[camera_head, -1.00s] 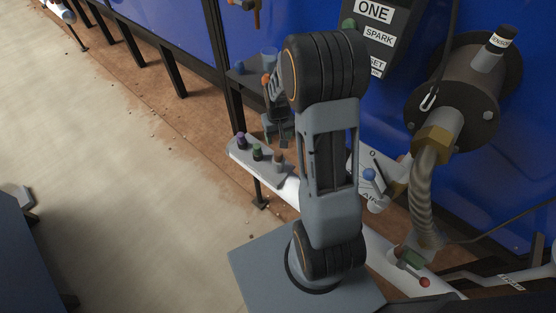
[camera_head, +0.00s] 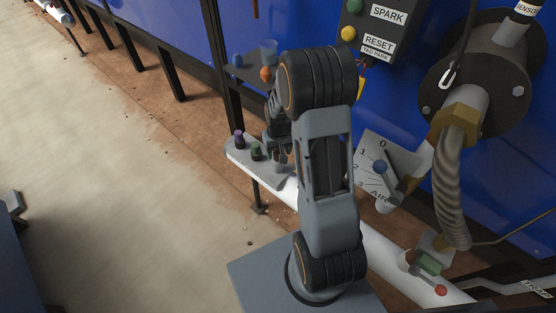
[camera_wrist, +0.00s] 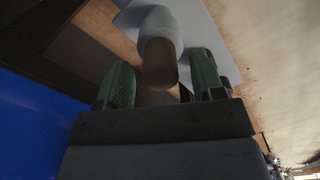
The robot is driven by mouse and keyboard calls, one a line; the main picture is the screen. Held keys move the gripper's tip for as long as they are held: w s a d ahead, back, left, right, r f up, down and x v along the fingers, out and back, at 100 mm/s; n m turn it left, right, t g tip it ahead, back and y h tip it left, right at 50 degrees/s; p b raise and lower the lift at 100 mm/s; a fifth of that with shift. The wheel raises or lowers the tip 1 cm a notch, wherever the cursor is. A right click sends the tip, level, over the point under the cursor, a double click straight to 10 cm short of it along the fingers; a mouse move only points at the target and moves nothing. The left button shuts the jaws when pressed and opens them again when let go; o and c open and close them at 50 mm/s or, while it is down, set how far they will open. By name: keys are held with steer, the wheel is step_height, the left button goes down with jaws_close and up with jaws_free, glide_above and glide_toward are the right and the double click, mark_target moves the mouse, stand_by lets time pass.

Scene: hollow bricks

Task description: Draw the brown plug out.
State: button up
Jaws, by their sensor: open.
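The brown plug (camera_wrist: 160,62) stands between my fingers in the wrist view, its brown end towards the camera and a pale grey collar behind it. My gripper (camera_wrist: 162,74) is open, with one green finger pad on each side of the plug. Dark gaps show between pads and plug; I cannot make out any contact. In the head view my gripper is down at the right part of the grey plate (camera_head: 235,157), and my arm hides most of the plug there.
A purple-topped plug (camera_head: 239,138) and a green-topped plug (camera_head: 256,151) stand on the plate to the left. A blue cup (camera_head: 269,52) and an orange ball (camera_head: 266,74) sit on a shelf above. A dial panel (camera_head: 374,165) and thick hose (camera_head: 448,195) are at the right.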

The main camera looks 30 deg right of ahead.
steer(key=shift+f, duration=0.5)
steer(key=shift+r, duration=0.1)
steer(key=c, duration=0.9)
